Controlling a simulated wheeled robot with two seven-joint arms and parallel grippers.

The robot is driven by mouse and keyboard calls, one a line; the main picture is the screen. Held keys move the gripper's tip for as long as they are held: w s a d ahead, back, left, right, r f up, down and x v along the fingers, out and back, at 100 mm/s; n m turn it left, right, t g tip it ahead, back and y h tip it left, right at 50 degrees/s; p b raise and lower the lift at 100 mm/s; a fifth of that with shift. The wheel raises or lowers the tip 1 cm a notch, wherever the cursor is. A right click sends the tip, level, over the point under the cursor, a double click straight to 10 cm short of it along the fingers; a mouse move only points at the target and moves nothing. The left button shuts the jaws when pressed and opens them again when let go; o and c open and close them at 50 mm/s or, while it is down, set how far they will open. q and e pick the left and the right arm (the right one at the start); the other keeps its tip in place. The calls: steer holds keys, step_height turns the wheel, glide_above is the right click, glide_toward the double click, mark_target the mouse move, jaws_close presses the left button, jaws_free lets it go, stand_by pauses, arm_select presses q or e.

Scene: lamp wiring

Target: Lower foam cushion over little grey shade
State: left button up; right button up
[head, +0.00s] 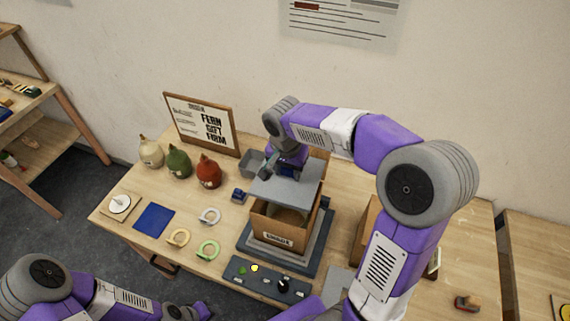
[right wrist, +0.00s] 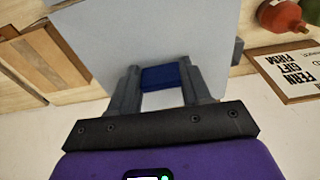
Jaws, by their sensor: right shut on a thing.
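The foam cushion (head: 288,186) is a flat light grey slab, held roughly level above an open cardboard box (head: 278,238). My right gripper (head: 284,168) is shut on the cushion's blue tab; the cushion fills much of the right wrist view (right wrist: 150,35), with the blue tab (right wrist: 160,78) between the fingers. A gap shows between the cushion and the box's front wall, with a tan inside visible. I cannot make out the little grey shade; the cushion hides much of the box's inside. My left gripper (head: 188,312) is low at the bottom edge, its jaws unclear.
The box stands on a dark grey base (head: 243,245). A control strip (head: 262,276) lies in front. A grey bin (head: 252,163) is behind left, and a blue item (head: 239,195) is left. Rings, a blue mat (head: 154,220) and three coloured bottles occupy the left table.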

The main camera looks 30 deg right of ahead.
mark_target(287, 177)
steer(key=shift+w+f+b, duration=0.1)
steer(key=shift+f+b, duration=1.75)
steer(key=shift+f, duration=0.2)
stand_by(1.0)
steer(key=shift+f+b, duration=0.1)
steer(key=shift+b, duration=0.3)
steer(key=shift+f+b, duration=0.45)
steer(key=shift+f, duration=0.05)
steer(key=shift+f, duration=0.35)
steer(key=shift+f+b, duration=0.4)
steer(key=shift+b, duration=0.2)
steer(key=shift+f+b, duration=0.3)
steer(key=shift+f+b, duration=0.5)
steer(key=shift+f, duration=0.1)
